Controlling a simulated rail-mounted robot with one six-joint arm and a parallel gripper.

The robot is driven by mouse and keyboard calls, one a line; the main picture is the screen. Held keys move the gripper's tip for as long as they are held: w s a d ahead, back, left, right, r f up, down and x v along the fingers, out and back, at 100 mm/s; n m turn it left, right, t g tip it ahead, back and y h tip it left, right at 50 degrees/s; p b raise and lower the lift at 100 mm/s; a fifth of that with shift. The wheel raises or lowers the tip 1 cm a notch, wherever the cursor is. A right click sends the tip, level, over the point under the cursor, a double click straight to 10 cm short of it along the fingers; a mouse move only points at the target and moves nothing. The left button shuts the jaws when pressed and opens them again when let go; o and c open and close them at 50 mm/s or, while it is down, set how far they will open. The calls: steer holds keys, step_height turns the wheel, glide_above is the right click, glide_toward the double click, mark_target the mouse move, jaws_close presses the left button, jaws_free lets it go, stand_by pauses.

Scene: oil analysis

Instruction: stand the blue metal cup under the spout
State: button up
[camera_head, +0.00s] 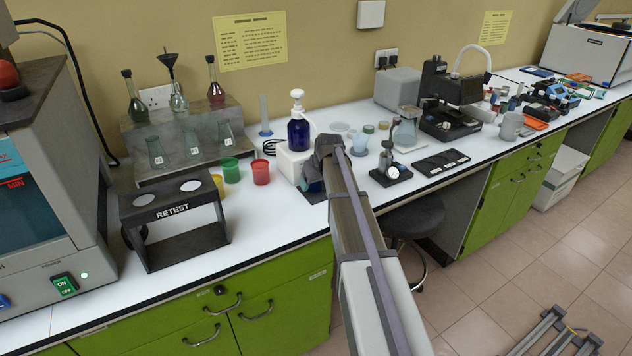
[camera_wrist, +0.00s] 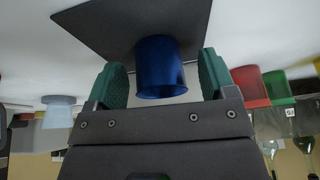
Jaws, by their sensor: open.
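The blue metal cup (camera_wrist: 160,66) is in the wrist view, between the two green finger pads of my open gripper (camera_wrist: 163,78). A gap shows on each side of the cup, so the pads do not appear to touch it. The cup's far end overlaps a dark square plate (camera_wrist: 105,22) on the white bench. In the head view, my gripper (camera_head: 314,186) is mostly hidden by my arm, and I cannot make out the cup. Just behind is a dark blue bottle (camera_head: 299,134) with a white pump spout (camera_head: 297,94), on a white block (camera_head: 290,165).
A black RETEST rack (camera_head: 172,211), a green cup (camera_head: 230,171) and a red cup (camera_head: 261,172) stand left of my gripper. A dial gauge stand (camera_head: 391,172) and a black tray (camera_head: 441,162) are to the right. Bare bench lies around the front edge (camera_head: 285,220).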

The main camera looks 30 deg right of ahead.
steer(key=shift+s+r+p, duration=0.15)
steer(key=shift+r+p, duration=0.2)
steer(key=shift+r, duration=0.1)
steer(key=s, duration=0.4)
steer(key=s+d, duration=0.1)
steer(key=s, duration=0.7)
steer(key=shift+s+d+r, duration=0.1)
steer(key=shift+d, duration=0.1)
steer(key=shift+a+f+b, duration=0.15)
steer(key=shift+f+b, duration=0.2)
steer(key=shift+b, duration=0.05)
steer(key=shift+w+a+t+b, duration=0.2)
steer(key=shift+t+b, duration=0.1)
steer(key=shift+t, duration=0.3)
steer(key=shift+w+r, duration=0.1)
steer(key=shift+r, duration=0.15)
steer(key=shift+d, duration=0.1)
steer(key=shift+w, duration=0.15)
